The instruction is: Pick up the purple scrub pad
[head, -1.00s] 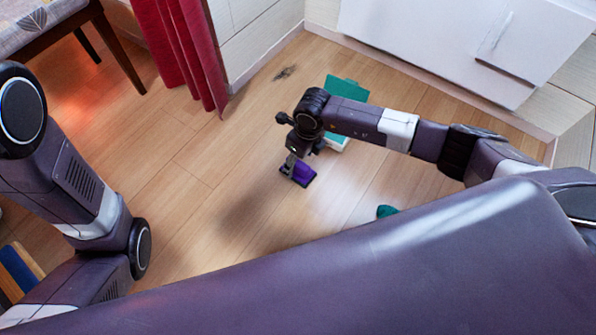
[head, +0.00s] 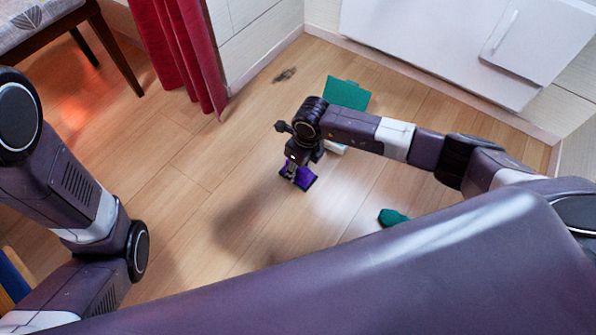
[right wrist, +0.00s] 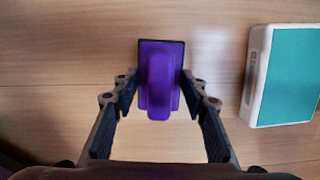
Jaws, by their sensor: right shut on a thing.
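The purple scrub pad (right wrist: 160,75) has a raised purple grip on a flat base with a dark edge. In the right wrist view it lies between the two fingers of my right gripper (right wrist: 158,92), which is shut on its sides. In the head view the pad (head: 306,181) shows below my right gripper (head: 293,172), which partly covers it. I cannot tell whether the pad is on the floor or just above it. My left arm comes in at the left of the head view, but its gripper is out of view.
A dark green object (head: 393,217) lies on the floor. A red curtain (head: 180,50), a chair (head: 108,45) and white cabinets (head: 430,45) bound the area. Floor at left centre is clear.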

